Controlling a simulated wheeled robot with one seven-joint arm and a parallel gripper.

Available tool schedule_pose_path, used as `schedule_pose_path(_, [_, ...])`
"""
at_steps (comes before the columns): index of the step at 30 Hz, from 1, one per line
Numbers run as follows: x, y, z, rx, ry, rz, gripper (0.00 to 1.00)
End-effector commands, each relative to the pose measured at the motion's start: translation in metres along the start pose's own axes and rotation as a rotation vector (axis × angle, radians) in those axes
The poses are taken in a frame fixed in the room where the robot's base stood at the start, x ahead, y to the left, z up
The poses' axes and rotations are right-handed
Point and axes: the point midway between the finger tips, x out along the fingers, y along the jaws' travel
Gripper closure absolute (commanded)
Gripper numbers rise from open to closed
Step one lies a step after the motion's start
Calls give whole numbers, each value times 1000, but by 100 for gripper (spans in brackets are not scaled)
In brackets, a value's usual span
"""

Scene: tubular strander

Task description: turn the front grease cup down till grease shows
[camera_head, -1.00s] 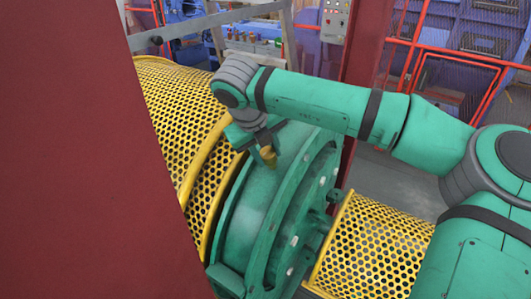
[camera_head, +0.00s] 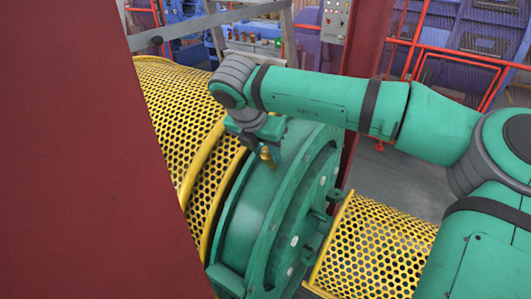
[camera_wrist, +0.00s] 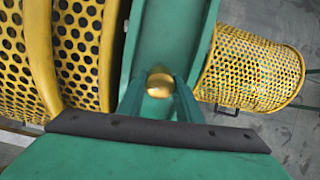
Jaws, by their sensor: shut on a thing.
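The front grease cup (camera_head: 267,156) is a small brass cup on top of the green bearing housing (camera_head: 250,205). In the wrist view the cup (camera_wrist: 160,83) shows as a round brass cap between the fingertips. My gripper (camera_head: 262,150) reaches down onto it from above. In the wrist view my gripper (camera_wrist: 160,90) has a finger on each side of the cap and is shut on it. The cup's lower part is partly hidden. I see no grease around it.
Yellow perforated guards stand left (camera_head: 175,115) and right (camera_head: 370,250) of the housing. A dark red panel (camera_head: 90,180) fills the left of the head view. A control box with buttons (camera_head: 335,20) and red railings (camera_head: 430,45) are behind.

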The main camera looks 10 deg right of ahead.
Motion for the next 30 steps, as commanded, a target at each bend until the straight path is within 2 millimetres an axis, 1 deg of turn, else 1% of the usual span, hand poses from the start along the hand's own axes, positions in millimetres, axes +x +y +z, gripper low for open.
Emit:
schedule_pose_path(6, [1,-1,-2,196,4,-7,91])
schedule_pose_path(15, [1,0,-2,407,4,-10,91])
schedule_pose_path(21, [1,0,-2,490,3,-10,91])
schedule_pose_path(30, [1,0,-2,534,4,-10,91])
